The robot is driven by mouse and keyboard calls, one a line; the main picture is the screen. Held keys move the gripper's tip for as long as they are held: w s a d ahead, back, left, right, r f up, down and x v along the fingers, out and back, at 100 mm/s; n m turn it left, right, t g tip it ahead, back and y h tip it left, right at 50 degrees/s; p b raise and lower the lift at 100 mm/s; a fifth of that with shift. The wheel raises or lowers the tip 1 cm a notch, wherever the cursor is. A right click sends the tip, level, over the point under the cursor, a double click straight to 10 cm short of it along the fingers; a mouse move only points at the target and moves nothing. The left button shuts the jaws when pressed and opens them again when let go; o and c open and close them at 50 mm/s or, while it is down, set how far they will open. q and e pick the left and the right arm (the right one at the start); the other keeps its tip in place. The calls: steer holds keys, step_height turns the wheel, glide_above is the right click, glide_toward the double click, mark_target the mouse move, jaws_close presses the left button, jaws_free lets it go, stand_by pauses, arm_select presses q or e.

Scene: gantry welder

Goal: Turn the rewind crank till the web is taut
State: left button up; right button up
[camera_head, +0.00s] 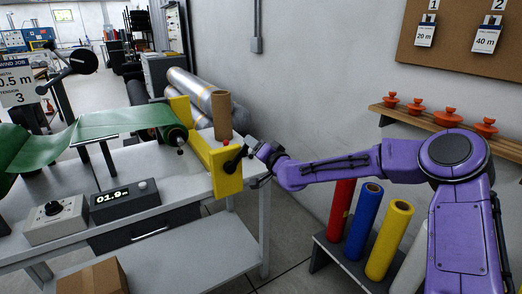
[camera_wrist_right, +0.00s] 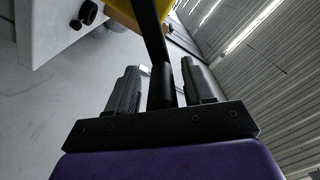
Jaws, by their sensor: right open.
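The rewind crank (camera_head: 234,161) is a black arm on the yellow bracket (camera_head: 226,180) at the table's right end. My right gripper (camera_head: 264,152) is at the crank's outer end, right of the bracket. In the right wrist view, the gripper (camera_wrist_right: 160,78) is open, with the black crank bar (camera_wrist_right: 152,35) running down between its two fingers. Contact with the fingers cannot be told. The green web (camera_head: 95,126) runs from the rewind roll (camera_head: 176,134) leftward over a bar and hangs down in a curve at the far left. My left gripper is not in view.
A control box with a knob (camera_head: 56,218) and a display reading 01.9 (camera_head: 125,197) stand on the table. A brown cardboard core (camera_head: 222,115) stands behind the bracket. Coloured rolls (camera_head: 362,222) stand in a rack below my right arm. A shelf (camera_head: 446,122) holds orange pieces.

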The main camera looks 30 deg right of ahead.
steer(key=s, duration=1)
steer(key=shift+d, duration=0.1)
